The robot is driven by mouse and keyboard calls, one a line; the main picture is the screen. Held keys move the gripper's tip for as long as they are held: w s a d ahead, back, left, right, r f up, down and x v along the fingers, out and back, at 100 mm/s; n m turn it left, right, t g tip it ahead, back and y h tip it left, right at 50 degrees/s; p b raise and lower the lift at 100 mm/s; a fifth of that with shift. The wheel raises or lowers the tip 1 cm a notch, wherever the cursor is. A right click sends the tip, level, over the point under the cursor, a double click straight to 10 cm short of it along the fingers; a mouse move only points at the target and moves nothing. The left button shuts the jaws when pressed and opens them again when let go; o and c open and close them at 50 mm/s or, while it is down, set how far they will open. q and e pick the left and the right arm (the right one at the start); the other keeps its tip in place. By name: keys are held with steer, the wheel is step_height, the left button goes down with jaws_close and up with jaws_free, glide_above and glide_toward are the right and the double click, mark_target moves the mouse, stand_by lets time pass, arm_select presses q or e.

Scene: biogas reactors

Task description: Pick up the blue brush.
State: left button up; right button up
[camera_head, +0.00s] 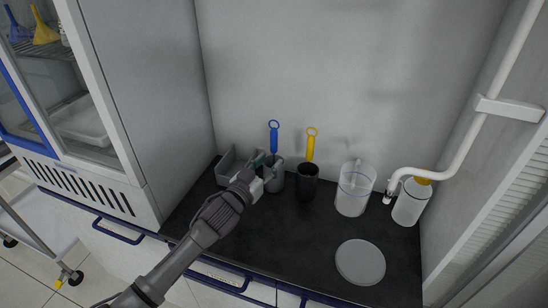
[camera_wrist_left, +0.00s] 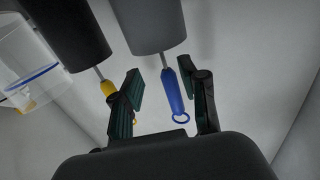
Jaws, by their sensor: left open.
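The blue brush (camera_head: 273,138) stands handle up in a grey cylindrical holder (camera_head: 276,182) near the back wall; its head is hidden inside. My left gripper (camera_head: 268,167) is open in front of the holder, its fingers near the holder's rim and partly covering it. In the left wrist view, which looks upside down, the blue handle (camera_wrist_left: 173,92) with its ring shows between the two open fingers of my left gripper (camera_wrist_left: 168,88). The fingers look apart from the handle; I cannot tell how deep it lies between them. My right gripper is not in view.
A yellow brush (camera_head: 311,147) stands in a black holder (camera_head: 307,184) close on the right. Further right are a clear jug (camera_head: 354,190), a yellow-capped bottle (camera_head: 409,205) and a white pipe (camera_head: 470,150). A grey bin (camera_head: 229,162) stands left. A round disc (camera_head: 360,262) lies in front.

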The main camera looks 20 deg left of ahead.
mark_target(274, 153)
arm_select(q)
steer(key=x, duration=0.4)
steer(key=shift+w+a+p, duration=0.2)
steer(key=shift+w+p, duration=0.1)
steer(key=shift+p, duration=0.05)
steer(key=shift+s, duration=0.1)
jaws_close()
